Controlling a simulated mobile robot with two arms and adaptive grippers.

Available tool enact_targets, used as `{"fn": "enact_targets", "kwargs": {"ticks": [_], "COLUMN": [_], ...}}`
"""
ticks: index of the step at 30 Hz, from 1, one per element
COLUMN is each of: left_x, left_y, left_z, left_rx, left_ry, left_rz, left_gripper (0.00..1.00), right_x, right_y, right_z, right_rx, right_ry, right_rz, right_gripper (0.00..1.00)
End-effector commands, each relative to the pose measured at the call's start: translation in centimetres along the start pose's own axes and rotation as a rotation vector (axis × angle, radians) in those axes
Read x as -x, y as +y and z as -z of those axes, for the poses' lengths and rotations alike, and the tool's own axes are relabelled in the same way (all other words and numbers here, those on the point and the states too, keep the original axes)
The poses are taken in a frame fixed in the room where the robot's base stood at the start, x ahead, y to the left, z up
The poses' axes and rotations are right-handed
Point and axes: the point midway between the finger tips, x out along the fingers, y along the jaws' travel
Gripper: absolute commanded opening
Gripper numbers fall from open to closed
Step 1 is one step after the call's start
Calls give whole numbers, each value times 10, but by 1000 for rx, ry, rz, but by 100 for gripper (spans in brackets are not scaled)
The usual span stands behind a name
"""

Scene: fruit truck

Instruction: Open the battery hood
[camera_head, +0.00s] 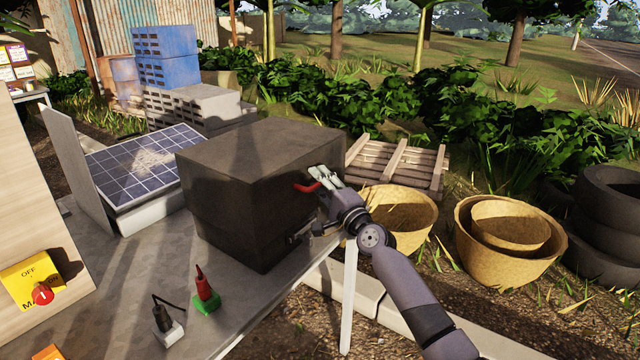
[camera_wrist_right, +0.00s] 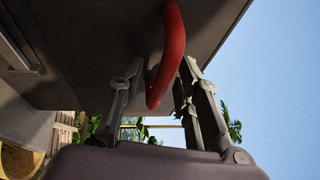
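The battery hood (camera_head: 265,165) is a dark grey-brown box on the grey table, and it looks shut. Its red handle (camera_head: 307,187) sticks out from the right-hand face. My right gripper (camera_head: 322,180) is at that face, right beside the handle. In the right wrist view the red handle (camera_wrist_right: 168,55) reaches down between the two spread fingers of the right gripper (camera_wrist_right: 163,95). A gap shows between the handle and the left finger; the right finger is close to it, and contact is unclear. My left gripper is not in view.
A solar panel (camera_head: 145,165) lies left of the hood. Red and black clamps (camera_head: 203,285) stand on the table in front, near a yellow switch box (camera_head: 30,280). Woven baskets (camera_head: 510,240) and a wooden pallet (camera_head: 395,160) are on the ground to the right.

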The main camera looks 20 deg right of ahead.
Motion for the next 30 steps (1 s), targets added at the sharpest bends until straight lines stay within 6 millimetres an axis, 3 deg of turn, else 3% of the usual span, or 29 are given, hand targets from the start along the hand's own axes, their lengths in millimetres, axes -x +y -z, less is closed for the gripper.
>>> {"fn": "enact_targets", "kwargs": {"ticks": [2,16,30], "left_x": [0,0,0], "left_y": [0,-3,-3], "left_z": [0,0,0], "left_rx": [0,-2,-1], "left_ry": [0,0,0], "left_rz": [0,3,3], "left_gripper": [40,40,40], "right_x": [0,0,0], "right_y": [0,0,0], "right_z": [0,0,0], "right_rx": [0,0,-1], "right_ry": [0,0,0], "right_rz": [0,0,-1], "right_gripper": [31,0,0]}}
